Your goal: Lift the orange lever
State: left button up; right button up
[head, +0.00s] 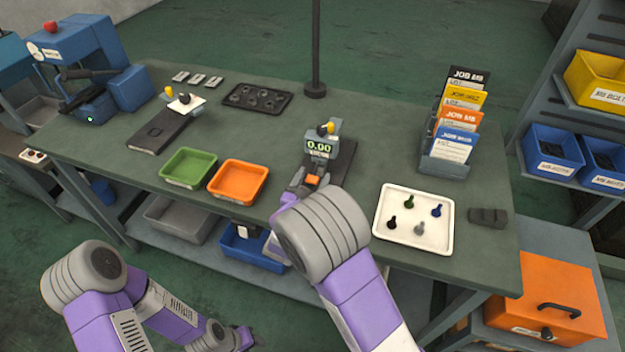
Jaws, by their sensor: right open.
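A small orange part (313,180), which looks like the lever, shows at the near end of a dark bench device with a green 0.00 display (319,147). My right gripper (311,175) is open at this near end, with the orange part showing between or just beside its fingers. I cannot tell whether they touch it; my purple and grey right wrist hides part of this area. My left arm hangs at the lower left, in front of the table. Its gripper (243,337) is low and small in the picture, and its jaws cannot be made out.
The green table (340,250) carries a green tray (188,167) and an orange tray (238,182) left of the device. A white tray with several small pegs (415,240) and a rack of job cards (445,165) stand to the right. A thin post (316,60) rises behind.

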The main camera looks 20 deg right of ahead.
aim_at(315, 170)
jog(key=shift+c, duration=0.3)
jog(key=c, duration=0.9)
jog(key=shift+r+g+p, duration=0.3)
jog(key=shift+r+p, duration=0.05)
jog(key=shift+p, duration=0.45)
jog(key=shift+c, duration=0.2)
notch_tip(315, 170, up, 4)
jog(key=g+y+p, duration=0.2)
jog(key=g+p, duration=0.1)
jog(key=p, duration=0.6)
jog(key=g+y+p, duration=0.3)
jog(key=g+p, duration=0.1)
jog(key=p, duration=0.5)
jog(key=shift+s+f, duration=0.1)
jog(key=shift+f, duration=0.05)
jog(key=shift+g+y+p, duration=0.3)
jog(key=shift+g+p, duration=0.2)
jog(key=shift+p, duration=0.4)
jog(key=o, duration=1)
